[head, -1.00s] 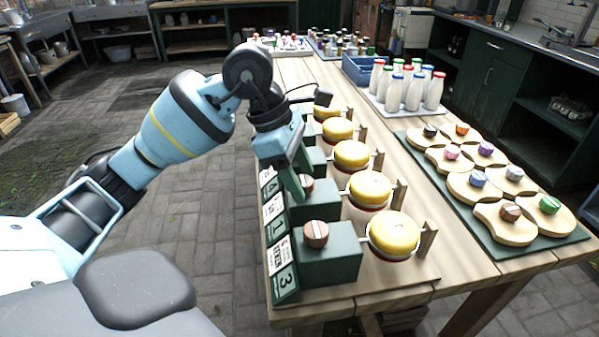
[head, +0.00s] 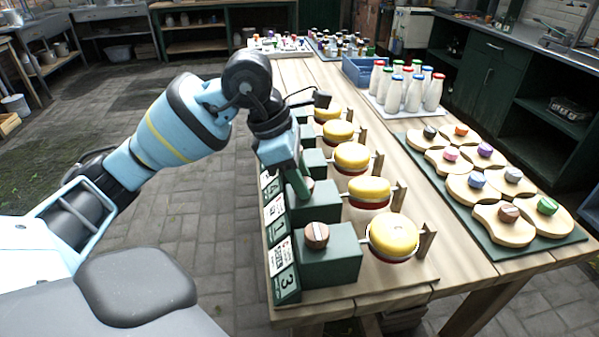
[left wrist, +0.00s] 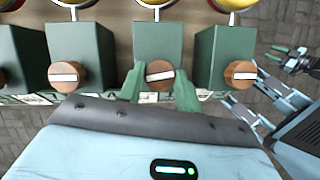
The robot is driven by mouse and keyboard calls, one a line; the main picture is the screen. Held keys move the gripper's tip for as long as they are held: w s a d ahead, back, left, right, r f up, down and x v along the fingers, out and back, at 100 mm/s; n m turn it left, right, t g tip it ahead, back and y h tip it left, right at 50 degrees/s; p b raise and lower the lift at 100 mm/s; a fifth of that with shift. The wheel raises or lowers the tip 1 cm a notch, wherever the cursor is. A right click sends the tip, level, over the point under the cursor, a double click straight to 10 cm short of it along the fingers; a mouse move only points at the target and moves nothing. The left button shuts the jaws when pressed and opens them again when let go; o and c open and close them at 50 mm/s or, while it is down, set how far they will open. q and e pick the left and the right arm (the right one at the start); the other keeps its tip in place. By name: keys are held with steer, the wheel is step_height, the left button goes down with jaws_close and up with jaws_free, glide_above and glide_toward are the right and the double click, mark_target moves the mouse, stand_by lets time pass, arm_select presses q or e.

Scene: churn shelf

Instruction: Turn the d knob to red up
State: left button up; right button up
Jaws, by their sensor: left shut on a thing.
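A row of green blocks, each with a round wooden knob, runs along the table's left edge. My left gripper (left wrist: 159,88) is at the second block from the near end, its green fingers on either side of that block's knob (left wrist: 160,74) and shut on it. The knob's pale stripe lies nearly level, slightly tilted, in the left wrist view. In the head view the left gripper (head: 302,188) hides most of this knob. I cannot read which knob is d. My right gripper (left wrist: 284,56) shows at the right edge of the left wrist view, too small to judge.
The nearest block's knob (head: 316,235) and another knob (left wrist: 68,75) flank the held one. Yellow-topped round parts (head: 393,235) stand beside the blocks. Number plates (head: 286,281) line the front. A board with wooden pieces (head: 548,242) and milk bottles (head: 414,93) stand further right.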

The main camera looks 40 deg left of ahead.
arm_select(q)
steer(key=n+t+p, duration=0.1)
steer(key=n, duration=0.2)
steer(key=shift+s+d+r+n+y, duration=0.1)
steer(key=shift+n+y, duration=0.2)
steer(key=shift+y, duration=0.1)
steer(key=n+y+p, duration=0.1)
steer(key=n, duration=0.1)
steer(key=n+y+p, duration=0.1)
steer(key=n, duration=0.2)
steer(key=shift+d+t, duration=0.2)
steer(key=shift+t, duration=0.2)
steer(key=n+y+p, duration=0.2)
steer(key=n, duration=0.3)
steer(key=shift+d+n, duration=0.1)
steer(key=shift+n, duration=0.3)
steer(key=shift+n+y+p, duration=0.3)
steer(key=shift+n+p, duration=0.05)
steer(key=shift+n, duration=0.25)
arm_select(e)
steer(key=shift+t, duration=0.4)
steer(key=r, duration=0.3)
steer(key=w+r, duration=0.1)
steer(key=r, duration=0.1)
steer(key=shift+w+r, duration=0.2)
steer(key=shift+r, duration=0.2)
arm_select(q)
steer(key=shift+g, duration=0.4)
arm_select(e)
steer(key=shift+d, duration=0.1)
